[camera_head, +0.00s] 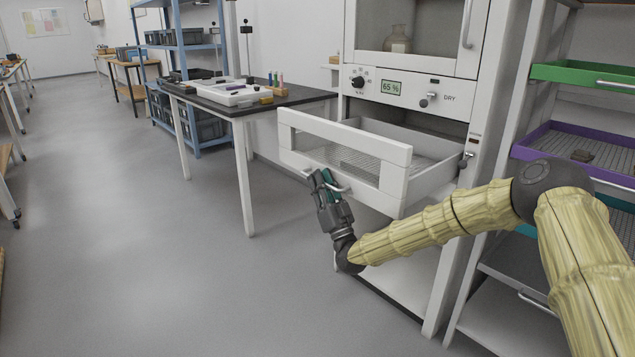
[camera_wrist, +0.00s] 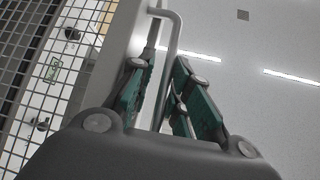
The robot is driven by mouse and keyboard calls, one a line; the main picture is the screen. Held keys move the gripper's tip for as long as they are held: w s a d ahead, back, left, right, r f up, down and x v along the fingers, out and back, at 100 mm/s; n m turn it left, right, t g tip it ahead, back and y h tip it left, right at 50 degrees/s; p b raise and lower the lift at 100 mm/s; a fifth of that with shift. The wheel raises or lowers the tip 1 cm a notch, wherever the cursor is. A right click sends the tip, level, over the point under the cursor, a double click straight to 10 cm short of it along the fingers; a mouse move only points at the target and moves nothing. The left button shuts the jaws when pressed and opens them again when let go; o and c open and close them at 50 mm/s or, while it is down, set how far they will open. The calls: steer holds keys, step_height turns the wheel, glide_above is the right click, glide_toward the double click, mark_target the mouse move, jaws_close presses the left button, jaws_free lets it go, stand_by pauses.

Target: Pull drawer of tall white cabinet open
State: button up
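The tall white cabinet (camera_head: 478,100) stands at the right of centre in the head view. Its drawer (camera_head: 345,150) is pulled well out; its white front and the mesh floor inside show. The drawer's bar handle (camera_head: 338,188) is on the outer face of the front. My gripper (camera_head: 322,178) is at the left part of this handle, against the front. In the wrist view the handle (camera_wrist: 171,42) runs between the green fingers of my gripper (camera_wrist: 165,65), which lean in close on both sides of it. The exact contact is partly hidden.
A dark-topped table (camera_head: 240,105) with a white tray and small items stands left of the drawer. A rack with a green drawer (camera_head: 585,74) and a purple drawer (camera_head: 560,135) stands at the right. The grey floor (camera_head: 150,240) on the left is clear.

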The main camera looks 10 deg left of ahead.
steer(key=shift+a, duration=0.2)
steer(key=shift+s+d+f, duration=0.25)
steer(key=shift+s+f, duration=0.15)
steer(key=shift+f, duration=0.1)
steer(key=v, duration=1)
steer(key=shift+s+d+f, duration=0.15)
steer(key=shift+s+f, duration=0.1)
